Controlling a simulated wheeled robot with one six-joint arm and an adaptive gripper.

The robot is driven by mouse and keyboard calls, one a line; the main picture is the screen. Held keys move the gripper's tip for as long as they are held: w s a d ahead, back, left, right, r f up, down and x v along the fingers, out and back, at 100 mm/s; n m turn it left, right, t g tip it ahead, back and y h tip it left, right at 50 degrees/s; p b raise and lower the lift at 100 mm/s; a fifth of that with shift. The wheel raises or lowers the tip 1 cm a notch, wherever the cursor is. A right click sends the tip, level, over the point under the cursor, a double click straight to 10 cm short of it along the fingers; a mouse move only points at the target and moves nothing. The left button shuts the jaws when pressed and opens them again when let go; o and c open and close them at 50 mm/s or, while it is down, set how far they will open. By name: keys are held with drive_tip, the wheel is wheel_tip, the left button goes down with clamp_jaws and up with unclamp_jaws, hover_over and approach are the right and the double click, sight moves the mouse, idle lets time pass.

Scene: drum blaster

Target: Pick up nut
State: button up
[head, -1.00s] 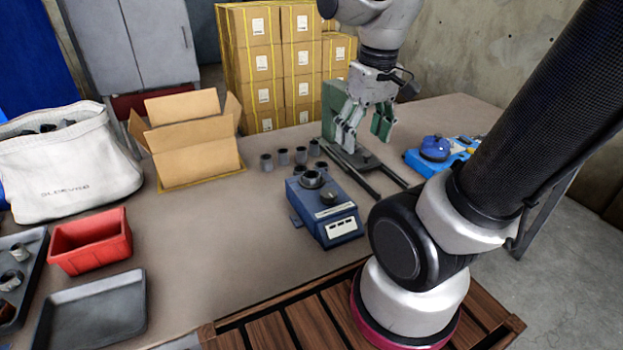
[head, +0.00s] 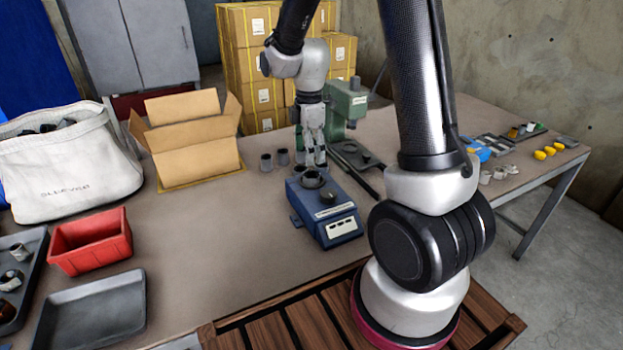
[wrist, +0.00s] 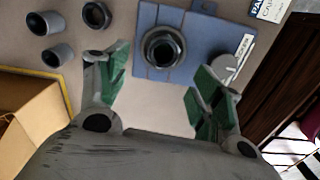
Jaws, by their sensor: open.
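A dark nut-like ring (wrist: 163,48) sits on top of the blue device (wrist: 143,72) in the wrist view. In the head view this ring (head: 312,179) is at the device's top, close to my fingers. My gripper (wrist: 160,62) is open and empty, its green-padded fingers spread wide, with the ring between and beyond their tips in the picture. In the head view my gripper (head: 316,164) is just behind and above the blue device (head: 325,212). Another dark ring-shaped piece (wrist: 96,15) stands on the table beyond my left finger.
Grey sleeves (wrist: 57,55) stand left of the blue device. An open cardboard box (head: 200,158) is farther left. A green press (head: 345,103) stands behind my gripper. A red bin (head: 91,243) and grey tray (head: 92,312) lie at the left. The table's middle is clear.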

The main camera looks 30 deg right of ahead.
sight(312, 171)
drive_tip(key=f, duration=0.7)
drive_tip(key=shift+s+d, duration=0.2)
drive_tip(key=shift+d, duration=0.05)
drive_tip(key=c, duration=1.2)
